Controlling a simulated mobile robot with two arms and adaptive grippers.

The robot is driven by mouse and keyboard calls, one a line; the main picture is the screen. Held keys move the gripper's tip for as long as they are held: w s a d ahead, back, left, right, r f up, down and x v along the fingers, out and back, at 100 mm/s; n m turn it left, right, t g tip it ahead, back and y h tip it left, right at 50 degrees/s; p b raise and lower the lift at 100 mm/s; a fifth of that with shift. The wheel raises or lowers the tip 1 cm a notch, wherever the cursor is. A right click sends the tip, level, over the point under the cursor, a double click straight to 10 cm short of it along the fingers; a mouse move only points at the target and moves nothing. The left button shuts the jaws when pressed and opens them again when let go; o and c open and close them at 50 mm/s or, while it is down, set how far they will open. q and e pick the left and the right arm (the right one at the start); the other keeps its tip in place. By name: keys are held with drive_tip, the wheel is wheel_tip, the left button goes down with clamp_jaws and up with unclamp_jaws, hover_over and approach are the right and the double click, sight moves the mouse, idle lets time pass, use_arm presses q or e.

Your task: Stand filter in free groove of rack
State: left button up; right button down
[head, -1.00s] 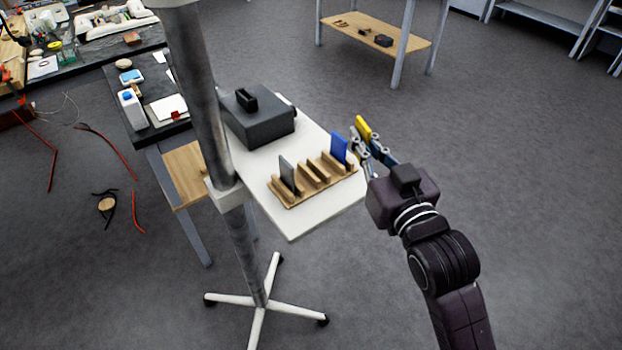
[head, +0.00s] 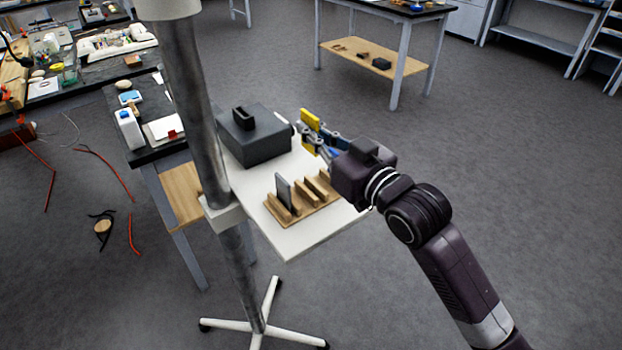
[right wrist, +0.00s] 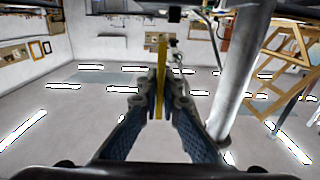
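My right gripper (head: 319,138) is shut on a yellow filter (head: 310,120) and holds it up above the far right part of the small white table. The right wrist view shows the yellow filter (right wrist: 162,62) edge-on, upright between the two fingertips (right wrist: 160,95). The wooden rack (head: 317,188) stands on the table, below and left of the gripper. A grey filter (head: 284,192) stands in its left groove. The middle grooves look empty. My left gripper is not in view.
A dark grey box (head: 262,142) with a handle stands on the white table (head: 292,245) behind the rack. A metal pole (head: 190,100) rises at the table's left side. A cluttered dark bench (head: 150,105) lies further left. The floor at right is clear.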

sight(311, 178)
wheel_tip(311, 178, down, 12)
drive_tip(key=shift+r, duration=0.15)
idle(0.4)
drive_tip(key=c, duration=2.2)
unclamp_jaws()
drive_tip(key=shift+o, duration=0.2)
drive_tip(key=shift+r, duration=0.1)
drive_tip(key=b+v, duration=0.1)
drive_tip(key=v, duration=0.9)
drive_tip(key=shift+s+d, duration=0.2)
drive_tip(key=shift+s, duration=0.15)
drive_tip(key=shift+s+d+b, duration=0.3)
drive_tip(key=shift+s+d, duration=0.05)
drive_tip(key=shift+s, duration=0.15)
